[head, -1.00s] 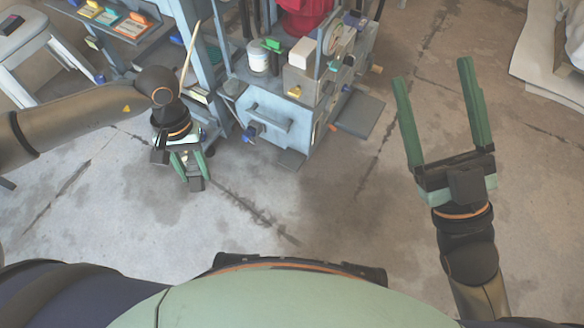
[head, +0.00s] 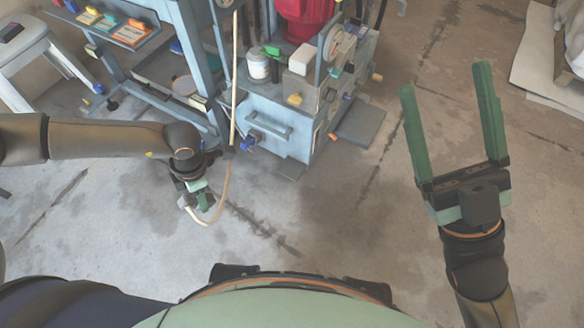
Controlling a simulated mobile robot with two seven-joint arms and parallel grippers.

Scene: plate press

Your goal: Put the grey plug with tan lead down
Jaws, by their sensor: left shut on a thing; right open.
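My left gripper (head: 202,203) is at left centre, low in front of the blue-grey press frame, with its green fingers pointing down. It is shut on the grey plug (head: 184,202), which is small and mostly hidden by the gripper.
The blue-grey press cabinet (head: 270,130) stands at centre, bearing a white tub (head: 258,67), a red part (head: 303,18) and small boxes. A grey stool (head: 42,50) and a shelf with coloured cards (head: 130,35) are at upper left. Concrete floor is clear in front.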

